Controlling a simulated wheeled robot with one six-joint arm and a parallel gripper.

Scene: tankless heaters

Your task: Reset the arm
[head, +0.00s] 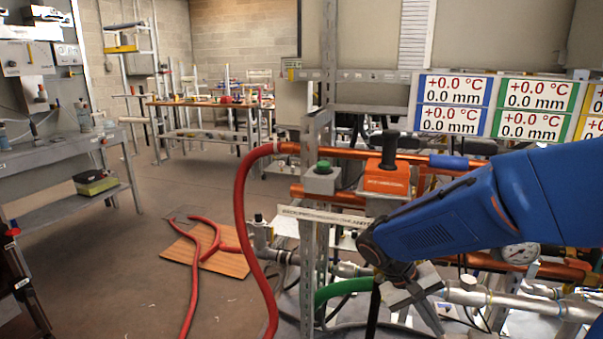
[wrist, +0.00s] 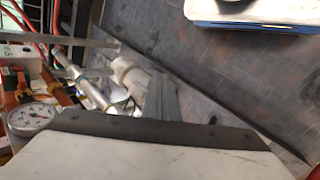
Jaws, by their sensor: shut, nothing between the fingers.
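My blue arm (head: 455,215) reaches in from the right in the head view, across the front of the pipe rig. My gripper (head: 428,312) hangs at its end, pointing down, near the lower metal pipes. In the wrist view my gripper (wrist: 161,98) shows its grey fingers together, with nothing held between them. A silver pipe (wrist: 128,75) lies behind the fingers there. I cannot tell how far apart they are.
The rig carries an orange pump unit (head: 386,180), a copper pipe (head: 345,152), a gauge (head: 521,254) and display panels (head: 490,105). Red hoses (head: 243,225) run down to the floor. A grey workbench (head: 60,150) stands left. Open floor (head: 110,270) lies between.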

